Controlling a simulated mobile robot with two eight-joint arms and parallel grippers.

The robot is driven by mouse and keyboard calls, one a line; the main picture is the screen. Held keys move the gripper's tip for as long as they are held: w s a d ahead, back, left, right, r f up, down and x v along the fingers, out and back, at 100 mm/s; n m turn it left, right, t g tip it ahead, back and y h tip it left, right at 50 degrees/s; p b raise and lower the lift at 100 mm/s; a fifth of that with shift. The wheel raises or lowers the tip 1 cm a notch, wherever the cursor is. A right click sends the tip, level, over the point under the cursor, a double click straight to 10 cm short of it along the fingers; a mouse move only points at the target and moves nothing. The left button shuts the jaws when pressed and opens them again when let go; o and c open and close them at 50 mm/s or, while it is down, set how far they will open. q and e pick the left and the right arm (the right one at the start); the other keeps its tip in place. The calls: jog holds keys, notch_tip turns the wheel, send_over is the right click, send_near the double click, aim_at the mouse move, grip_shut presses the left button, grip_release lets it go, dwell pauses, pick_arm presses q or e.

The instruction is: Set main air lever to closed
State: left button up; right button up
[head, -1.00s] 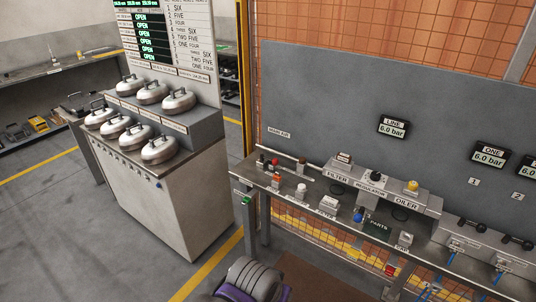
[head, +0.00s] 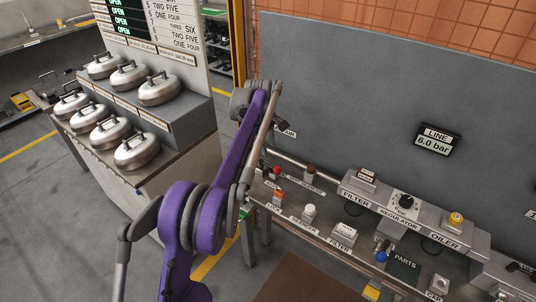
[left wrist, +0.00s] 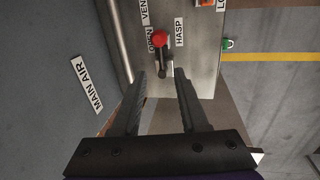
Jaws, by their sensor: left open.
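The main air lever, with a red ball knob (left wrist: 160,40) and a dark body, sits on the metal bench panel in the left wrist view, beside the OPEN and HASP labels. A small red knob (head: 276,171) at the bench's left end in the head view appears to be the same lever. My left gripper (left wrist: 160,75) is open and empty. Its two dark fingers point toward the lever, whose dark part shows between the fingertips; I cannot tell the remaining distance. My right gripper is not seen.
The MAIN AIR sign (left wrist: 86,83) is on the grey wall panel. An orange-topped fitting (head: 278,196), a silencer (head: 310,212), a filter block (head: 343,234) and the regulator (head: 404,203) crowd the bench.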

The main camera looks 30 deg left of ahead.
aim_at(271, 167)
pick_arm(q)
jog(key=f, duration=0.3)
jog(key=w+f, duration=0.1)
jog(key=f, duration=0.3)
jog(key=w+f, duration=0.1)
jog(key=f, duration=0.2)
jog(key=shift+f, duration=0.25)
grip_shut()
dwell(1.1)
